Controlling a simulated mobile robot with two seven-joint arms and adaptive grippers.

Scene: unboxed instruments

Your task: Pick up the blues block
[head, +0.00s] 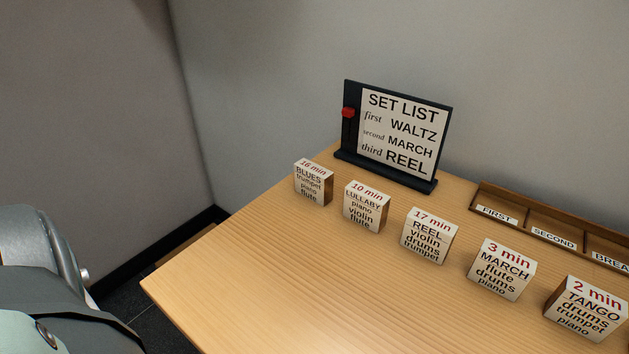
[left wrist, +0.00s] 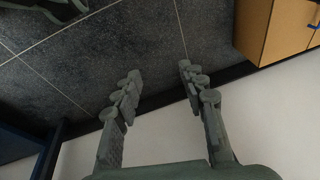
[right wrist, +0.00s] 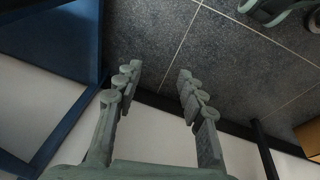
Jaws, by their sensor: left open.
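The blues block (head: 312,184) stands upright on the wooden table at the left end of a row of blocks in the head view. Its front reads BLUES, trumpet, piano, flute, with 16 min in red on top. My left gripper (left wrist: 158,75) is open and empty over the dark floor in the left wrist view, away from the block. My right gripper (right wrist: 158,72) has its fingers apart and empty over the floor in the right wrist view. Neither gripper's fingers show in the head view.
The lullaby (head: 366,208), reel (head: 428,237), march (head: 501,271) and tango (head: 586,309) blocks continue the row rightward. A set list board (head: 396,135) stands behind. A labelled wooden tray (head: 510,202) lies at the back right. The table's (head: 260,265) front left is clear.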

